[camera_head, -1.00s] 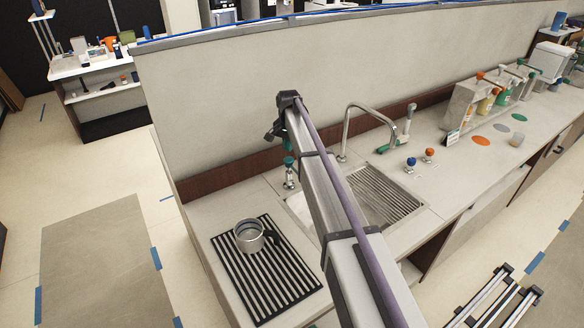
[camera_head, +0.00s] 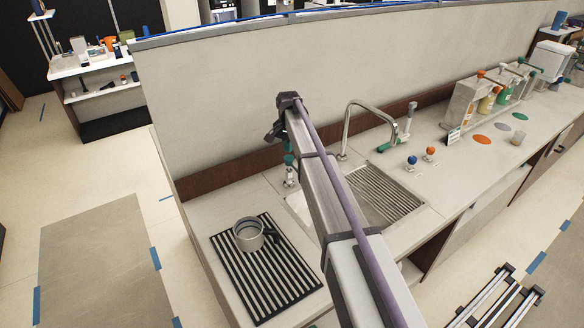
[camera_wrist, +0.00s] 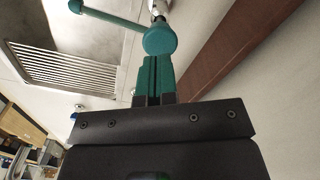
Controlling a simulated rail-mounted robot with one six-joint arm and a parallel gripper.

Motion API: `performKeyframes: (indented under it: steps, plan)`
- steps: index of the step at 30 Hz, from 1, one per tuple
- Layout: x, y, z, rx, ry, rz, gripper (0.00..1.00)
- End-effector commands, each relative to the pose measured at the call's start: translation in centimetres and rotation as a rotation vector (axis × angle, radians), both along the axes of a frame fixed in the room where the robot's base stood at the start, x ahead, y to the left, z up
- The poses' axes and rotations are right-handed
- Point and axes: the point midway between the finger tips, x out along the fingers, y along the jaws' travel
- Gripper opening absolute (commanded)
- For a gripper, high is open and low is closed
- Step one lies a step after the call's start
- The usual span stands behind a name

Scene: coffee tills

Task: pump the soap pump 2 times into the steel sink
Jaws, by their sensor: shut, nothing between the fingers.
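The soap pump (camera_head: 289,176) stands on the counter at the back left corner of the steel sink (camera_head: 300,206). In the wrist view its teal head (camera_wrist: 160,40) is close up, with a thin spout pointing left toward the sink (camera_wrist: 30,72). My gripper (camera_wrist: 155,62) is shut and empty, its teal fingers together right at the pump head. In the head view the fingertips (camera_head: 288,148) show just above the pump. I cannot tell whether they touch it. My arm hides much of the sink.
A curved faucet (camera_head: 348,125) rises behind the sink, with a ribbed drainer (camera_head: 384,194) to its right. A metal mug (camera_head: 248,235) sits on a striped mat (camera_head: 262,283) at the left.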

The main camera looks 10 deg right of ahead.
Motion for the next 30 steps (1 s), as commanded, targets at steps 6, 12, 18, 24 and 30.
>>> performKeyframes:
  steps: [6, 12, 18, 24, 30]
  plan:
    - [0.0, 0.0, -1.0, 0.000, 0.000, 0.000, 0.00]
    - [0.0, 0.0, -1.7, 0.000, 0.000, 0.000, 0.00]
    - [0.0, 0.0, -2.4, 0.000, 0.000, 0.000, 0.00]
    - [0.0, 0.0, -3.1, 0.000, 0.000, 0.000, 0.00]
    - [0.0, 0.0, -3.8, 0.000, 0.000, 0.000, 0.00]
